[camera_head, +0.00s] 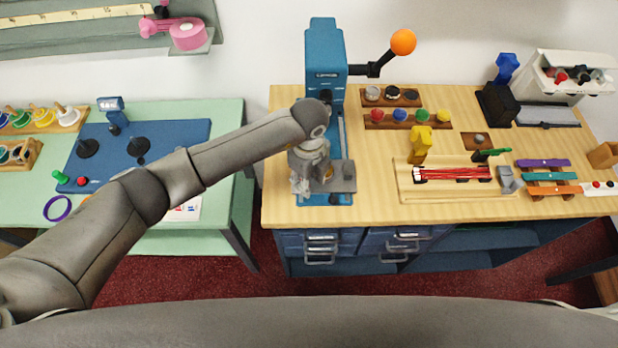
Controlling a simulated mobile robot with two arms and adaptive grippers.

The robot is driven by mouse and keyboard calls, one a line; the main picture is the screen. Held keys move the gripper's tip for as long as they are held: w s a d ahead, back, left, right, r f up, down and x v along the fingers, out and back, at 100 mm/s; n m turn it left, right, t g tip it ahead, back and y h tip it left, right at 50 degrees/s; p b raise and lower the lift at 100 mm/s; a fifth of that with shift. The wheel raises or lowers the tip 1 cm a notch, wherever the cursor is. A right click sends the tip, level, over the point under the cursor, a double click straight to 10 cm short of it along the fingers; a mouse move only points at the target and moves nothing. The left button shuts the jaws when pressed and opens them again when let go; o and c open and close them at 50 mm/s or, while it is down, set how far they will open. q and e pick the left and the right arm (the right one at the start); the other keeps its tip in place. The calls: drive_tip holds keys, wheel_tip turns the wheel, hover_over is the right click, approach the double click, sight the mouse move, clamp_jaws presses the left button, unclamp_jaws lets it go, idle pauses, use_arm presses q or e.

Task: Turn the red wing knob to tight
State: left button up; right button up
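I cannot make out a red wing knob for certain. Small red parts show on the box at the back right (561,77) and at the right end of the bench (596,184). A blue press (325,55) with an orange ball handle (403,42) stands at the back of the wooden bench. My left gripper (325,183) is over the press's blue base, in front of its column. My arm and wrist cover much of that base. The gripper's fingers are seen from above, so their opening is unclear. My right gripper is out of view.
The wooden bench (380,205) holds racks of coloured round pieces (408,119), a wooden tray with red rods (415,190) and a yellow clamp (419,145). A green table (225,125) with a blue board (185,135) stands left. The bench's front right has some free room.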

use_arm(q)
drive_tip(key=shift+f, duration=0.95)
drive_tip(key=shift+c, duration=0.3)
clamp_jaws()
